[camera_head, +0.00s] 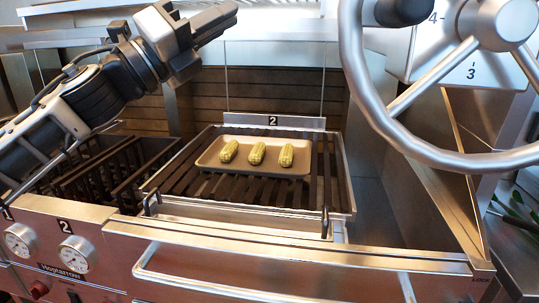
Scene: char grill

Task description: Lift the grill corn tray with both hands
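Three yellow-green corn cobs (256,153) lie side by side on a shallow tan tray (223,168) in the middle of the view. The tray rests flat on dark grill bars inside a metal-framed grate (345,185) marked 2. My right gripper is not in view.
A large metal wheel (362,100) fills the upper right, close to the grate's right side. A second set of dark bars (100,178) lies left of the grate. A long front rail (270,292) and a panel with gauges (77,254) are nearest.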

